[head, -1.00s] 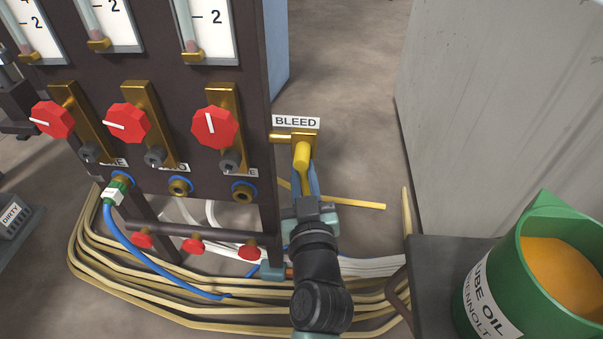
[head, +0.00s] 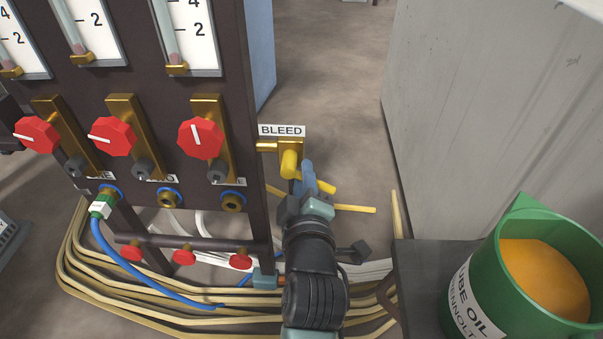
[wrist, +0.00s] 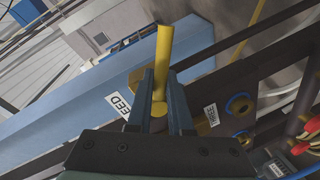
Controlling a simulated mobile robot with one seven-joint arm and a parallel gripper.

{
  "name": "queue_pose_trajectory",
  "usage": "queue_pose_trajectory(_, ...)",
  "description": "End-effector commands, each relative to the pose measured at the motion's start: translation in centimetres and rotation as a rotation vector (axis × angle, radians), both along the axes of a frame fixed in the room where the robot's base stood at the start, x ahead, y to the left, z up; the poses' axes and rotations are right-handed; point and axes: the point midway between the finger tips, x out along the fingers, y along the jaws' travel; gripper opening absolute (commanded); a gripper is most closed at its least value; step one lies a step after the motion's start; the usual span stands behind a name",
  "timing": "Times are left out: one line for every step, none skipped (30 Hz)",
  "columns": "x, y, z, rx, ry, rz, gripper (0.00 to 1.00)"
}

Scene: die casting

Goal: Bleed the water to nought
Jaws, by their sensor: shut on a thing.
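The bleed valve has a brass body (head: 291,146) under a "BLEED" label (head: 282,131), on the right side of the dark panel. Its yellow handle (head: 290,165) slants down to the right, and part is hidden behind my fingers. My gripper (head: 307,180) is shut on this handle. In the wrist view the yellow handle (wrist: 164,45) runs between the two fingers of my gripper (wrist: 160,85). Three gauge tubes, left (head: 8,50), middle (head: 80,30) and right (head: 176,45), show pinkish content low down near their brass fittings; their tops are out of view.
Three red knobs (head: 201,138) sit on the panel's front. A blue hose (head: 120,262) joins the left port, and cream hoses (head: 75,265) lie on the floor. A green oil bucket (head: 490,290) stands on a dark stand at right, near a grey cabinet (head: 480,120).

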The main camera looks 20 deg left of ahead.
Motion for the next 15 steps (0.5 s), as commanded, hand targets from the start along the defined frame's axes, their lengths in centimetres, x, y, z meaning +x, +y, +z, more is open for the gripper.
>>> queue_pose_trajectory(-0.05,0.00,0.26,-0.040,-0.008,0.001,0.00)
queue_pose_trajectory(-0.05,-0.01,0.32,-0.064,-0.015,0.000,0.00)
queue_pose_trajectory(-0.05,-0.02,0.40,-0.094,-0.024,0.001,0.00)
queue_pose_trajectory(-0.06,0.00,0.46,-0.115,-0.029,0.000,0.00)
queue_pose_trajectory(-0.05,-0.01,0.51,-0.136,-0.036,0.000,0.00)
queue_pose_trajectory(-0.06,0.03,0.58,-0.161,-0.043,0.000,0.00)
queue_pose_trajectory(-0.06,0.04,0.63,-0.180,-0.049,0.001,0.00)
queue_pose_trajectory(-0.06,0.04,0.67,-0.198,-0.054,0.001,0.00)
queue_pose_trajectory(-0.07,0.07,0.72,-0.217,-0.060,0.000,0.00)
queue_pose_trajectory(-0.07,0.08,0.75,-0.233,-0.065,0.000,0.00)
queue_pose_trajectory(-0.06,0.08,0.77,-0.248,-0.069,0.000,0.00)
queue_pose_trajectory(-0.08,0.10,0.80,-0.263,-0.074,0.001,0.00)
queue_pose_trajectory(-0.08,0.11,0.82,-0.274,-0.077,0.001,0.00)
queue_pose_trajectory(-0.08,0.12,0.83,-0.285,-0.080,0.001,0.00)
queue_pose_trajectory(-0.08,0.11,0.84,-0.298,-0.083,0.001,0.00)
